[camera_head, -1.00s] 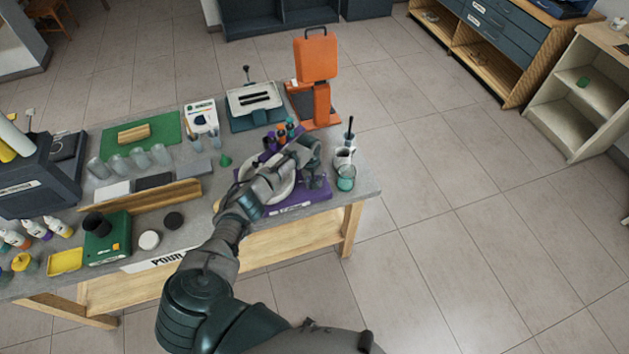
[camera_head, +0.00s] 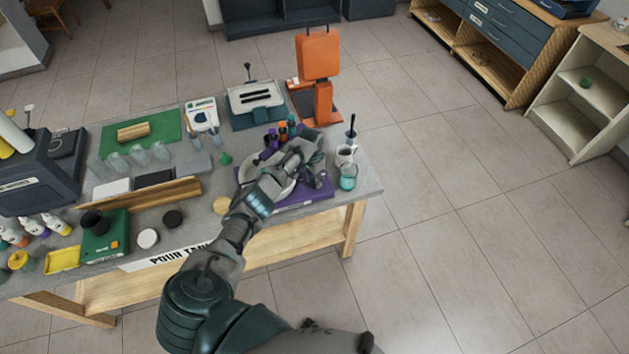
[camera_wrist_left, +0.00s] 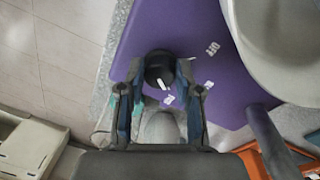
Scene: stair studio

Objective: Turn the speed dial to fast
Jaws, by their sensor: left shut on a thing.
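The purple machine base (camera_head: 290,200) stands at the right end of the table, with a pale round bowl (camera_wrist_left: 290,45) on it. In the left wrist view, a black dial (camera_wrist_left: 157,66) with a white pointer mark sits on the purple top (camera_wrist_left: 190,25). My left gripper (camera_wrist_left: 159,76) is shut on the dial, one finger on each side. The pointer slants toward the lower right, near a small white label (camera_wrist_left: 168,100). In the head view, my left gripper (camera_head: 314,178) partly covers the base, and the dial is hidden.
A wooden rail (camera_head: 150,194) lies left. Floor on the right is clear.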

